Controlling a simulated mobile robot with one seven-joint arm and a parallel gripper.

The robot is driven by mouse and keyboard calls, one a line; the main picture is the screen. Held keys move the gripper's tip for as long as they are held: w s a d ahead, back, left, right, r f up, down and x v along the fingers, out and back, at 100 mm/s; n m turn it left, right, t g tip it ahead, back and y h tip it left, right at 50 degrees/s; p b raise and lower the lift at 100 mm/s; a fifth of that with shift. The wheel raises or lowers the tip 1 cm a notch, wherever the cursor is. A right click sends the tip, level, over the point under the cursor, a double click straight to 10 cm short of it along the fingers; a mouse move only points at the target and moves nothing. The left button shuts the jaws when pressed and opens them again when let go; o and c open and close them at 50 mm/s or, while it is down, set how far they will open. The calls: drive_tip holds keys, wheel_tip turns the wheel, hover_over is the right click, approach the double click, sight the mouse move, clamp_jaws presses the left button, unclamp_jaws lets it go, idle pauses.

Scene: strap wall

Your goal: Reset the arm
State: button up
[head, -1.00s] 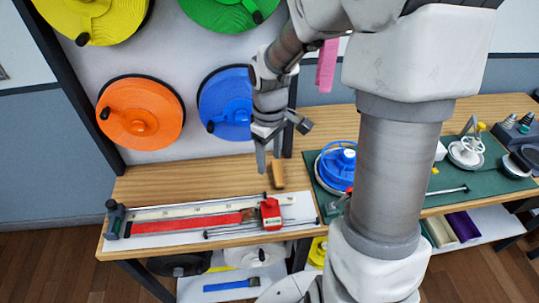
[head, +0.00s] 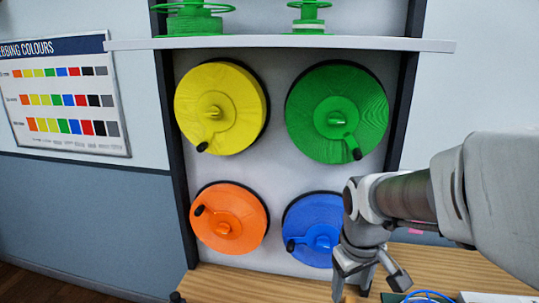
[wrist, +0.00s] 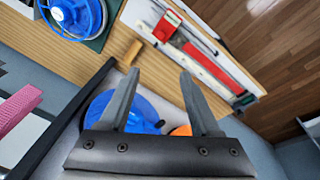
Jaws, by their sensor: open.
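My gripper (head: 364,287) is at the lower right of the head view, in front of the wall panel, with its fingers pointing down toward the wooden bench. In the wrist view my gripper (wrist: 158,85) shows two fingers spread apart with nothing held between them. The blue reel (head: 311,227) is just left of my arm and partly hidden behind it. My arm comes in from the right edge of the head view.
Yellow (head: 244,107), green (head: 358,105) and orange (head: 245,222) reels hang on the panel under a white shelf (head: 270,44). The wooden bench (head: 235,284) lies below.

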drive_tip(key=s+a+r+m+t, duration=0.1)
drive_tip(key=s+r+m+t, duration=0.2)
drive_tip(key=s+r, duration=0.5)
drive_tip(key=shift+s+a+m+t+y, duration=0.3)
drive_tip(key=shift+s+m+y, duration=0.1)
drive_tip(key=shift+s, duration=0.9)
